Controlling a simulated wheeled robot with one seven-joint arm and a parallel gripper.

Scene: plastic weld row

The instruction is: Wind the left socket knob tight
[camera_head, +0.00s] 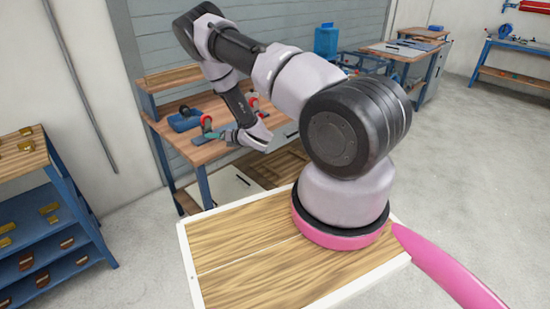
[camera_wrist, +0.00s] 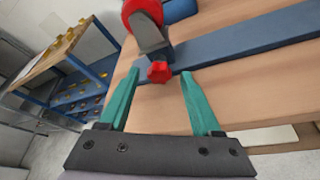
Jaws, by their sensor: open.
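A red lobed knob (camera_wrist: 159,72) sits at the front of a grey bracket (camera_wrist: 150,38) with a red round part (camera_wrist: 142,12) above it, on a blue bar (camera_wrist: 235,40) on the workbench. I take it as the left socket knob. My gripper (camera_wrist: 159,76) is open, its two teal fingers pointing at the bench, with the knob in line with the gap near their tips. I cannot tell whether a finger touches it. In the head view my gripper (camera_head: 214,135) is at the left red fixture (camera_head: 206,122), and the knob itself is too small to make out.
The wooden workbench (camera_head: 210,150) has blue legs. Another red part (camera_head: 252,101) is farther right, partly behind my arm. A blue shelf rack (camera_head: 60,235) with small yellow and brown parts stands at the left. Open floor (camera_head: 140,235) lies between rack and bench.

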